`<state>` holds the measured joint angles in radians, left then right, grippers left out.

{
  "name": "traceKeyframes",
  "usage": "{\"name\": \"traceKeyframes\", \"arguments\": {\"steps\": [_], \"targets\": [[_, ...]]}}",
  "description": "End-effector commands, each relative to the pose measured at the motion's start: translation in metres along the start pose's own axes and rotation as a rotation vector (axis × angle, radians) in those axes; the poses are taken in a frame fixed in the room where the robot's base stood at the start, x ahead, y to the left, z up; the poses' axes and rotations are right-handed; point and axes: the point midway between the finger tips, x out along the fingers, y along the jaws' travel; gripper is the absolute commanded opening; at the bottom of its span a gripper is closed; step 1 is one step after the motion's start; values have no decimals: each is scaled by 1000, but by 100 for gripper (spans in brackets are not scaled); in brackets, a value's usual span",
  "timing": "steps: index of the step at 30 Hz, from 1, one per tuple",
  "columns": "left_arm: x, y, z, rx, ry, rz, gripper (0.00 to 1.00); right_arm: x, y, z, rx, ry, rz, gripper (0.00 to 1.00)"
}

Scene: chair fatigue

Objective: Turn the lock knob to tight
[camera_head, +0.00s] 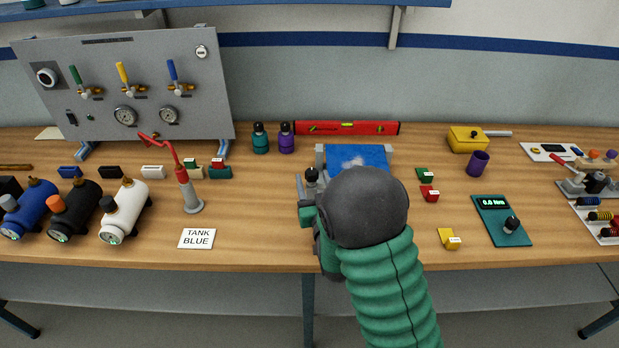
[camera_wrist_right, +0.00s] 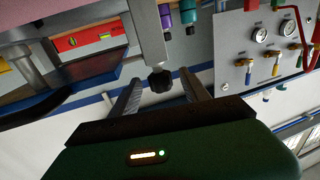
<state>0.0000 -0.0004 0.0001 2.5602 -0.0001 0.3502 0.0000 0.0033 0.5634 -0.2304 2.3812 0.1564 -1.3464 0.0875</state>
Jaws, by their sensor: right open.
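The lock knob is a small black lobed knob (camera_wrist_right: 160,80) on the end of a grey post in the right wrist view. My right gripper (camera_wrist_right: 160,77) is open, with one finger on each side of the knob. I see gaps between the fingers and the knob, so it does not look gripped. In the head view my right gripper (camera_head: 307,190) is at the left front of a fixture with a blue top (camera_head: 358,156). My dark wrist and green sleeve hide part of that fixture. I cannot read the knob's tight mark. My left gripper is not in view.
A red level (camera_head: 346,128) and teal and purple bottles (camera_head: 260,138) stand behind the fixture. A red-handled stand (camera_head: 190,195) and a TANK BLUE card (camera_head: 197,238) are to the left. Small red and green blocks (camera_head: 429,193) lie to the right.

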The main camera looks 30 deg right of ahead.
Motion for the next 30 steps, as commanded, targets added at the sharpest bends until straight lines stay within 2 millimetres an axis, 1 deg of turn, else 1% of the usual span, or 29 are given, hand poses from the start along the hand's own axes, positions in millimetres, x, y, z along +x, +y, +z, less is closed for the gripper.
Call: {"name": "traceKeyframes", "arguments": {"steps": [1,3,6,10,17,20,27,30], "targets": [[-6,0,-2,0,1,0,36,12,0,-4,0,1,1,54],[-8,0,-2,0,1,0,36,27,0,-4,0,1,1,54],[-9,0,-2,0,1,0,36,43,0,-4,1,1,1,54],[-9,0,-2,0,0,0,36,52,1,-3,1,-1,2,54],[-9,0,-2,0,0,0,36,53,0,-2,1,0,1,54],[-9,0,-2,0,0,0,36,53,0,-2,1,0,1,42],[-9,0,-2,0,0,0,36,53,0,-2,1,0,1,11],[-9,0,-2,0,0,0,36,53,0,-2,1,0,1,0]]}}
